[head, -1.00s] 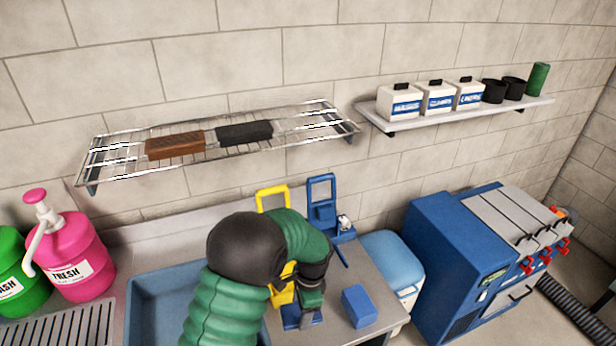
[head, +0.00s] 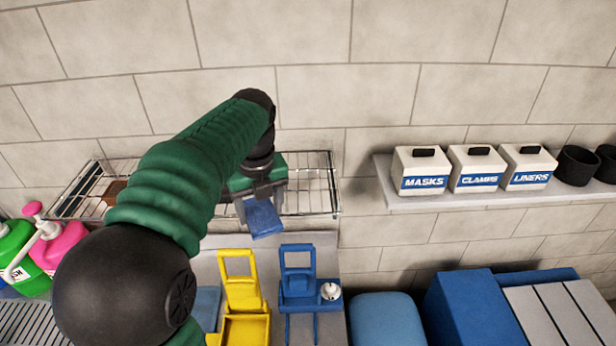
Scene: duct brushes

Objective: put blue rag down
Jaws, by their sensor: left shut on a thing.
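The blue rag (head: 264,220) hangs from my left gripper (head: 262,193), which is shut on it. The gripper is in front of the right part of the wire rack (head: 312,190) on the wall, with the rag at about the height of the rack's front edge in the picture. I cannot tell whether the rag touches the rack. My left arm hides the middle of the rack. My right gripper is not in view.
A brown brush (head: 115,192) shows at the rack's left end. A yellow stand (head: 240,280) and a blue stand (head: 297,280) are below. White boxes (head: 420,172) and black cups (head: 577,166) fill the right shelf. The rack's right end looks bare.

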